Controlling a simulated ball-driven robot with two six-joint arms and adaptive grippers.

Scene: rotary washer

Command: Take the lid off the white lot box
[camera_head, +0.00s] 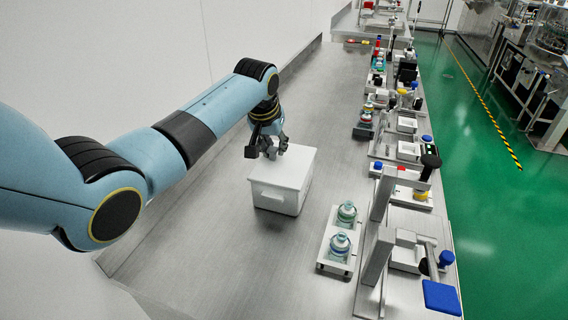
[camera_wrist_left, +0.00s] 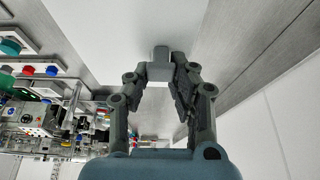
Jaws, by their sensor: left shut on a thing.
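My left gripper (camera_head: 270,150) reaches down over the lid's far left part. In the left wrist view the gripper (camera_wrist_left: 162,80) is shut on a small light grey block, the lid's knob (camera_wrist_left: 160,55), with the white lid surface (camera_wrist_left: 110,30) behind it. The fingers hide part of the knob. My right gripper is not in view.
A white tray (camera_head: 324,259) with two capped bottles (camera_head: 346,212) stands right of the box. Lab devices and a metal post stand (camera_head: 376,235) line the bench's right edge. The grey bench (camera_head: 225,255) is clear in front of and left of the box.

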